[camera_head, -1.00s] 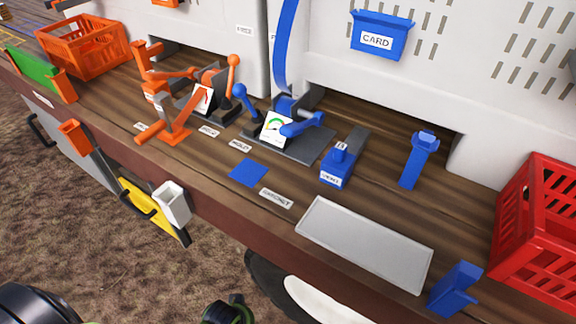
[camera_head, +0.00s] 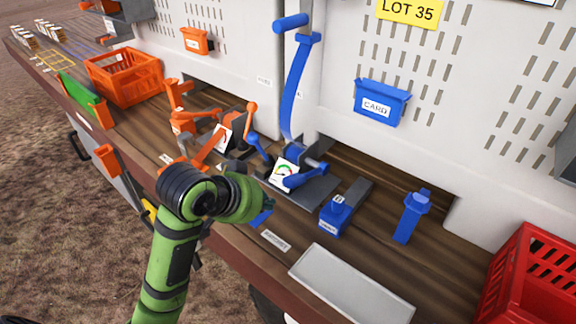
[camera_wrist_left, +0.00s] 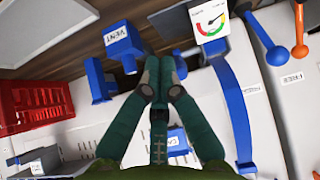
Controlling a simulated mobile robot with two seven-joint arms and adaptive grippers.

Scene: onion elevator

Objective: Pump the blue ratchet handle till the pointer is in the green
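The tall curved blue handle (camera_head: 296,88) stands against the white panel, with a crosswise grip (camera_head: 290,22) at its top. Its bar also shows in the left wrist view (camera_wrist_left: 237,110). At its foot is a white gauge (camera_head: 285,172) with a coloured arc; it shows larger in the left wrist view (camera_wrist_left: 210,18), where I cannot read securely which colour the thin pointer is on. My left gripper (camera_head: 266,208) is over the bench front, apart from the handle. Its fingers (camera_wrist_left: 160,70) look drawn together and empty. My right gripper is not in view.
A blue VENT block (camera_head: 337,214), a blue post (camera_head: 411,216) and a grey tray (camera_head: 350,285) stand to the right. Orange levers (camera_head: 205,140) stand left of the gauge. A red crate (camera_head: 530,275) is at the right edge. A blue CARD box (camera_head: 380,104) hangs on the panel.

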